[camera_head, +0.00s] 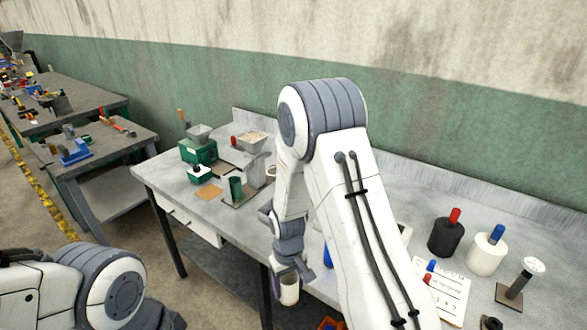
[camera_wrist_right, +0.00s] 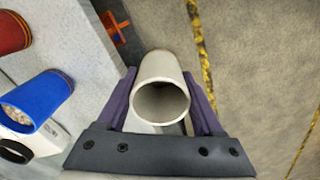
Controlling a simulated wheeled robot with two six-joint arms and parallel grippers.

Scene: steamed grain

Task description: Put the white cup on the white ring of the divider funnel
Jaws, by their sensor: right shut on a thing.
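My right gripper (camera_head: 288,270) is shut on the white cup (camera_head: 289,291), which hangs low in front of the table's front edge. In the right wrist view the cup (camera_wrist_right: 160,98) sits between the two purple fingers, its open mouth toward the camera and its inside looking empty. A grey stand with a grain-filled hopper (camera_head: 250,138), possibly the divider funnel, stands at the back of the table. I cannot make out the white ring; my right arm covers part of that area. My left gripper is out of view.
The blue cup (camera_wrist_right: 38,98) with grain and a red cup (camera_wrist_right: 14,32) stand near the table edge. A green machine (camera_head: 198,151) is left of the stand. Black (camera_head: 446,236) and white (camera_head: 486,252) containers stand at right. The table's front left (camera_head: 165,182) is clear.

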